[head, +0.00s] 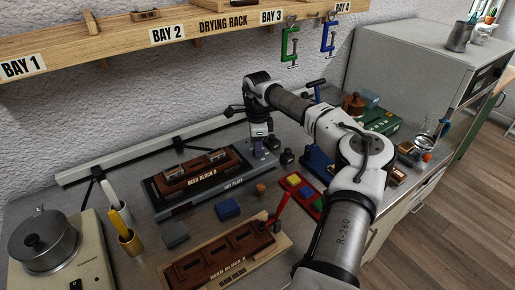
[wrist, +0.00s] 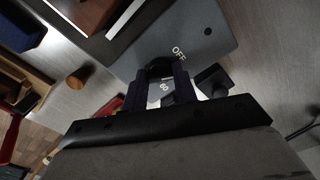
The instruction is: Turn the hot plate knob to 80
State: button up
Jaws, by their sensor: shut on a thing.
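The grey hot plate (head: 233,185) lies on the bench, with a wooden piece marked Reed Block B (head: 203,175) on it. My gripper (head: 259,143) points down over its right end. In the wrist view, my gripper (wrist: 166,80) is shut on the dark hot plate knob (wrist: 161,66), which shows between the fingers. In the head view the gripper covers the knob.
A blue block (head: 227,208), a cork (head: 260,189) and a tray of coloured blocks (head: 300,192) lie near the plate. Reed Block A (head: 225,255) is in front. The drying rack (head: 120,38) with clamps hangs above. A small dark object (head: 287,157) stands right of my gripper.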

jog(key=m+b, duration=0.2)
jog(key=m, duration=0.9)
jog(key=shift+b, duration=0.4)
jog(key=m+b, duration=0.1)
jog(key=m, duration=0.3)
jog(key=shift+m, duration=0.3)
jog(key=m+b, duration=0.1)
jog(key=m, duration=0.2)
jog(key=shift+f+m, duration=0.1)
jog(key=shift+m, duration=0.3)
jog(key=m, duration=0.3)
jog(key=shift+b, duration=0.4)
jog(key=m+b, duration=0.1)
jog(key=m, duration=0.3)
jog(key=shift+m, duration=0.4)
jog(key=shift+m+b, duration=0.35)
jog(key=shift+m, duration=1.15)
